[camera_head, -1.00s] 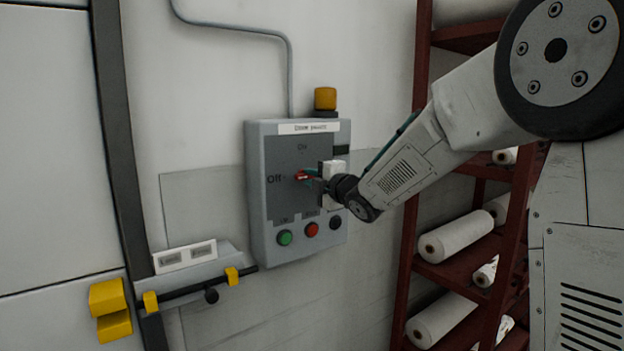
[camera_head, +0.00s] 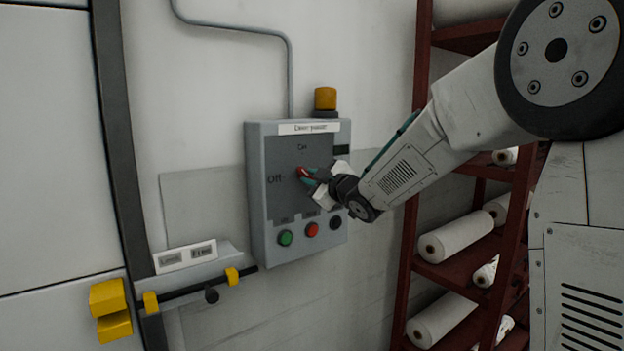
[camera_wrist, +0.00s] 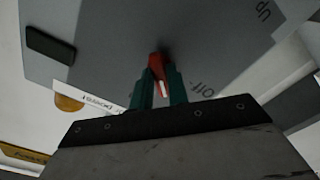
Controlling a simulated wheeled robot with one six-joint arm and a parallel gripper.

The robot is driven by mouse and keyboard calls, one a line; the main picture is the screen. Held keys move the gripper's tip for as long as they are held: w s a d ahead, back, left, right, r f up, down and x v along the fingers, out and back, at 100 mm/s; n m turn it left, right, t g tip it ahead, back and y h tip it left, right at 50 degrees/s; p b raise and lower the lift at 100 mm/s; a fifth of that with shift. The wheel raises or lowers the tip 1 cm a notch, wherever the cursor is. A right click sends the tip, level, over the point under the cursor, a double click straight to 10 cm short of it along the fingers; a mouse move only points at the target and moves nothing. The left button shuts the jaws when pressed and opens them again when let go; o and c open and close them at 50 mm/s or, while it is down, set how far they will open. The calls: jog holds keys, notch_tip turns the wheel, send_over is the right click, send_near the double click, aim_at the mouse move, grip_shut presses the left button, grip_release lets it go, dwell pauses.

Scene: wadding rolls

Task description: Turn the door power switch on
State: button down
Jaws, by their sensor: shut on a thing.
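The door power switch is a red handle (camera_head: 301,172) on the grey control box, below the "On" label and right of the "Off" label. It is tilted up and left, between the two labels. My gripper (camera_head: 307,177) is shut on the handle, its teal fingers on either side, and its white body is rolled at a slant. In the wrist view the red handle (camera_wrist: 157,64) with a white mark sits between my gripper's fingertips (camera_wrist: 160,75). The "On" label is hidden there.
The grey control box (camera_head: 257,226) also carries a green button (camera_head: 285,238), a red button (camera_head: 311,229) and a black knob (camera_head: 335,222) close below my gripper. A yellow lamp (camera_head: 325,98) tops it. A dark red rack (camera_head: 403,265) with white rolls stands at right.

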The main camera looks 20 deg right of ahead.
jog(key=m, duration=0.4)
jog(key=shift+f+m, duration=0.1)
jog(key=shift+m, duration=2.5)
jog(key=c, duration=1.4)
grip_release()
jog(key=shift+o, duration=0.2)
jog(key=v, duration=0.8)
